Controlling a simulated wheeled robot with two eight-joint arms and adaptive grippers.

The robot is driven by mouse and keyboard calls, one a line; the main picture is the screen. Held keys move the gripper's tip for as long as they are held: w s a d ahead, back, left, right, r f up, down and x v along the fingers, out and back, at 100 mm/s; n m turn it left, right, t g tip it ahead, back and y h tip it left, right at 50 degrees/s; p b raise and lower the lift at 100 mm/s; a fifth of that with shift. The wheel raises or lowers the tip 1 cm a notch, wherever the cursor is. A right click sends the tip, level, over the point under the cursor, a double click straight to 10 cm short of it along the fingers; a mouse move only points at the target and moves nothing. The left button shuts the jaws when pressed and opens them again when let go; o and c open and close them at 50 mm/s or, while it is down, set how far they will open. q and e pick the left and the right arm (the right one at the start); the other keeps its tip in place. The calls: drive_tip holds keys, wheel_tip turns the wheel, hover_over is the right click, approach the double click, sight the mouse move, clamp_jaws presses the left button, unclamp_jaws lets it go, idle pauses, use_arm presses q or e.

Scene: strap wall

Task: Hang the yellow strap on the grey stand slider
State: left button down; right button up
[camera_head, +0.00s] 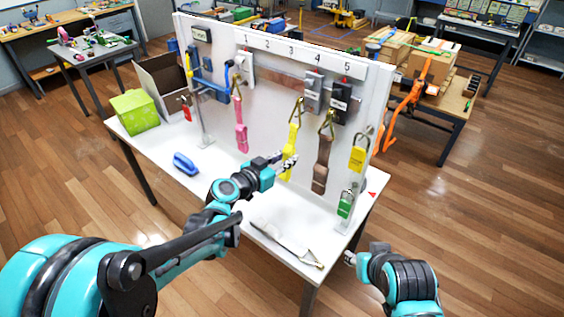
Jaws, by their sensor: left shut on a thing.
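The yellow strap (292,140) is upright in front of the white board, with a brass-coloured clip (298,108) at its top. My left gripper (288,163) is shut on its lower part. The grey slider (313,92) is on the board below number 4, just up and right of the strap's clip. I cannot tell whether the clip touches it. My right gripper (350,258) is low at the right, off the table's front edge, apart from the straps; its fingers are too small to read.
A brown strap (321,165) hangs close right of the yellow one, near a black slider (340,102). A pink strap (241,135) hangs left. Yellow (357,158) and green (345,205) padlocks hang right. A pale strap (283,238) and blue object (185,163) lie on the table.

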use_arm(q)
drive_tip(key=shift+w+d+f, duration=0.15)
drive_tip(key=shift+w+d, duration=0.2)
drive_tip(key=shift+w, duration=0.05)
drive_tip(key=shift+w+d+f+b, duration=0.3)
drive_tip(key=shift+w+f+b, duration=0.2)
drive_tip(key=shift+b, duration=0.25)
drive_tip(key=c, duration=1.3)
unclamp_jaws()
drive_tip(key=shift+s, duration=0.1)
